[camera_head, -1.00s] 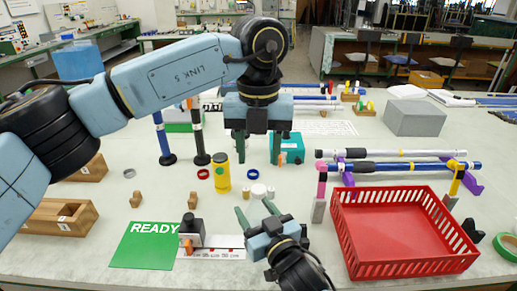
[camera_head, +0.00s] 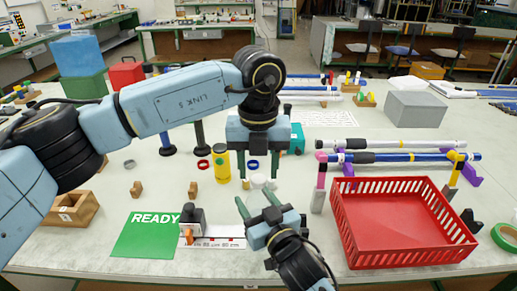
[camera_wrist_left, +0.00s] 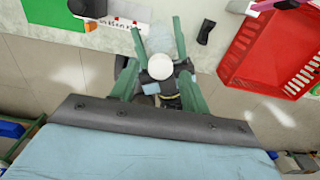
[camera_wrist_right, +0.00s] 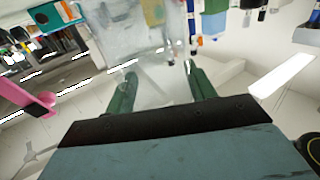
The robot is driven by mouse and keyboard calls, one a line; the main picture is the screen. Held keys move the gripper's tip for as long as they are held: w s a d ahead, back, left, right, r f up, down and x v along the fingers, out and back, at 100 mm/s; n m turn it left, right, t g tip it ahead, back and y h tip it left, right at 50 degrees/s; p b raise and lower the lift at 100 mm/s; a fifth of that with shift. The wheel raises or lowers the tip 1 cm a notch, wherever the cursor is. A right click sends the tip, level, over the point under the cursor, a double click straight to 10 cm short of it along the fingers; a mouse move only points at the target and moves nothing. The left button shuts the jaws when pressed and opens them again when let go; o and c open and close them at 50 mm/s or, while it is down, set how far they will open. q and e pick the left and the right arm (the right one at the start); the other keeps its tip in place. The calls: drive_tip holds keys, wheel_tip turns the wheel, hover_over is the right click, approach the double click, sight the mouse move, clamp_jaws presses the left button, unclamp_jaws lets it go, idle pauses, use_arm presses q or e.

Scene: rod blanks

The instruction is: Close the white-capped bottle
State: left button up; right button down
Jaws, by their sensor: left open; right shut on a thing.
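My left gripper (camera_head: 258,163) is open and points down from above, near the white caps on the table's middle. A white round cap (camera_wrist_left: 160,66) shows between its fingers in the left wrist view. Just beyond it is a clear bottle body (camera_wrist_left: 160,40). My right gripper (camera_head: 257,204) comes from the front and is shut on the clear bottle, which fills the space between its fingers in the right wrist view (camera_wrist_right: 150,50). In the head view the bottle is faint against the table. I cannot tell whether the cap touches or sits on the bottle's neck.
A yellow bottle (camera_head: 222,166) stands just left of my left gripper. A teal box (camera_head: 297,140) is behind it. A red basket (camera_head: 400,255) stands at right.

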use_arm(q)
drive_tip(key=shift+f, duration=0.85)
clamp_jaws()
drive_tip(key=m, duration=0.8)
drive_tip(key=shift+m, duration=0.3)
drive_tip(key=m, duration=0.3)
drive_tip(key=shift+m, duration=0.4)
drive_tip(key=m, duration=0.5)
drive_tip(key=shift+o, duration=0.3)
unclamp_jaws()
drive_tip(key=shift+r, duration=0.1)
